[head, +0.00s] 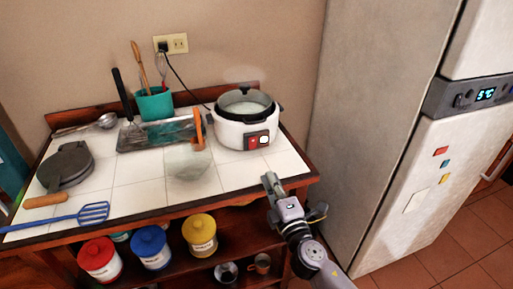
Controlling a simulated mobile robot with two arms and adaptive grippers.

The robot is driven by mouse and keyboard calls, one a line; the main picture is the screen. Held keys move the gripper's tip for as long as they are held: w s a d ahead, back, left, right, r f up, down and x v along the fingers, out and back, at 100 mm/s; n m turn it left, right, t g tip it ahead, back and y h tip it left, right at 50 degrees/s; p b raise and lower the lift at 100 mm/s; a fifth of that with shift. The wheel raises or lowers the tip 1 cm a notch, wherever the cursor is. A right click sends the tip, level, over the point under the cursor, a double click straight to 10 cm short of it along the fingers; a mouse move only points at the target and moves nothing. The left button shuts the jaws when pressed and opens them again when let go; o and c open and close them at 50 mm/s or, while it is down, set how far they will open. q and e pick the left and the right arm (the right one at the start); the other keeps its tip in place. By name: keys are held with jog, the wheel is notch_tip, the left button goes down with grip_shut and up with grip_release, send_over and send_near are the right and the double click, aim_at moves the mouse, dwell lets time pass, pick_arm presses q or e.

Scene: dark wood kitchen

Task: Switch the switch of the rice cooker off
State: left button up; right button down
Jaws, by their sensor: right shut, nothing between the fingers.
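The rice cooker (232,133) is white with a dark rim and a glass lid. It stands at the back right of the tiled counter, its cord running to a wall outlet. Its switch (258,140) is a red and white panel low on the front, facing me; its exact position is too small to tell. My right gripper (268,180) is shut and empty. It is by the counter's front right edge, below the switch in the picture and apart from the cooker. My left gripper is not in view.
A glass bowl (187,163) sits left of the cooker's front. A tray (160,134), a teal utensil pot (154,103), a dark round press (66,166) and a blue spatula (60,217) fill the left. A fridge (375,120) stands close on the right. Canisters (151,247) are on the shelf below.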

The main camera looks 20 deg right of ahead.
aim_at(254, 142)
jog(key=w, duration=0.3)
jog(key=w+r+p, duration=0.1)
jog(key=w, duration=0.7)
jog(key=shift+w+a+r, duration=0.15)
jog(key=shift+a+r, duration=0.05)
jog(key=shift+w, duration=0.6)
jog(key=shift+r+p, duration=0.1)
jog(key=shift+p, duration=0.2)
